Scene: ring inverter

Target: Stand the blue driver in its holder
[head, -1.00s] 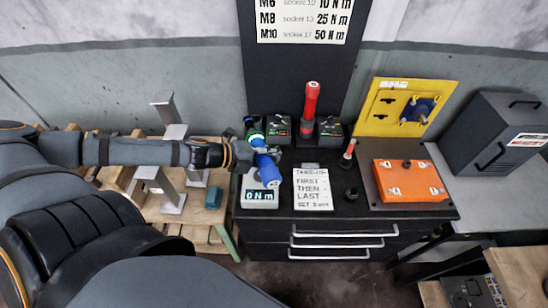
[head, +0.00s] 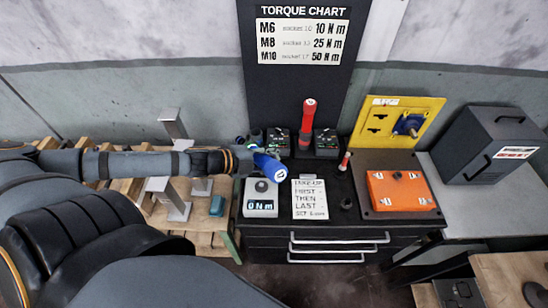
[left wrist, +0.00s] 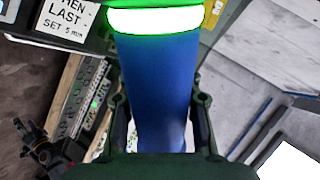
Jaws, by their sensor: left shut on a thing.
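The blue driver (head: 269,169) is in my left gripper (head: 246,157), tilted, its blue end pointing down and right toward the camera. In the left wrist view the blue driver (left wrist: 155,80) lies between the fingers of my left gripper (left wrist: 158,140), with a glowing green ring at its top. In the head view it is in front of the left black dock (head: 278,142), above the torque readout. The red driver (head: 308,122) stands upright between that dock and the right black dock (head: 327,144). The blue driver's far end is hidden. My right gripper is out of view.
The torque readout (head: 261,203) shows 0 Nm, beside a white instruction card (head: 309,200). A small red-tipped tool (head: 345,161) stands to the right. An orange box (head: 401,191) and yellow panel (head: 400,118) are further right. A torque chart (head: 301,42) is behind.

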